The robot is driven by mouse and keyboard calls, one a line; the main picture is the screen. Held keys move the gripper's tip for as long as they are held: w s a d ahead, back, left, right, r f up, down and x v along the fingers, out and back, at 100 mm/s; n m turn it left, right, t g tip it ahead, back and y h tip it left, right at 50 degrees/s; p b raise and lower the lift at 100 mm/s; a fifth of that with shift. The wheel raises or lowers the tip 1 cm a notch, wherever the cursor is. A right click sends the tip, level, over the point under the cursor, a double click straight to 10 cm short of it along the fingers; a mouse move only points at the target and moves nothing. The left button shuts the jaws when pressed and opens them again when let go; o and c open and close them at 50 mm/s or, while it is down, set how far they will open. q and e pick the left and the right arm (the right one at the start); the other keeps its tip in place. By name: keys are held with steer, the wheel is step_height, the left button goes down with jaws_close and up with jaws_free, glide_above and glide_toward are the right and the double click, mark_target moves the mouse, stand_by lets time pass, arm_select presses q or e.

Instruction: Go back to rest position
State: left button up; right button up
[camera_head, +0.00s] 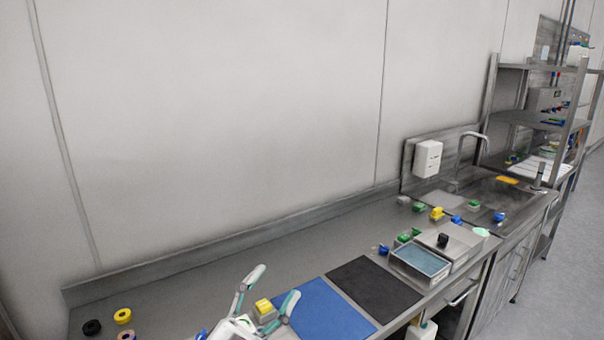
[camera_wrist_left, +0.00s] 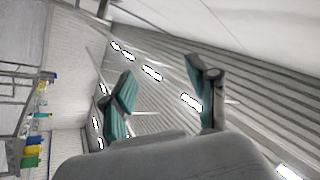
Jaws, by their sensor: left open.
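My left gripper (camera_head: 278,282) is at the bottom of the head view, over the steel counter (camera_head: 215,270), with its two teal-padded fingers spread apart. In the left wrist view the gripper (camera_wrist_left: 161,67) is also open, with nothing between its fingers. That view faces up toward the ceiling with lamps. A yellow-topped block (camera_head: 264,306) shows behind the gap between the fingers in the head view. I cannot tell its exact distance from them. My right gripper is not in view.
A blue mat (camera_head: 322,308) and a black mat (camera_head: 374,288) lie to the right. Beyond them are a metal tray with blue inside (camera_head: 420,260), several small coloured blocks and a sink tap (camera_head: 470,145). Black (camera_head: 92,327) and yellow (camera_head: 123,316) rings lie at left.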

arm_select(q)
steer(key=s+a+f+n+g+y, duration=0.2)
steer(key=a+f+n+y, duration=0.5)
steer(key=a+f+y, duration=0.15)
steer(key=s+a+f+n+g+y, duration=0.2)
steer(key=a+f+n+y, duration=0.5)
steer(key=f, duration=0.3)
steer(key=s+f+g+h, duration=0.1)
steer(key=s+f+g, duration=0.5)
steer(key=s, duration=0.4)
steer(key=s+f+g, duration=0.5)
steer(key=s+f, duration=0.2)
steer(key=s, duration=0.3)
step_height(320, 180, down, 28)
steer(key=s+g, duration=0.2)
steer(key=s, duration=0.1)
steer(key=s+a+f, duration=0.3)
steer(key=s+f, duration=1.1)
steer(key=s, duration=0.1)
steer(key=shift+a+g, duration=0.2)
steer(key=shift+g, duration=0.2)
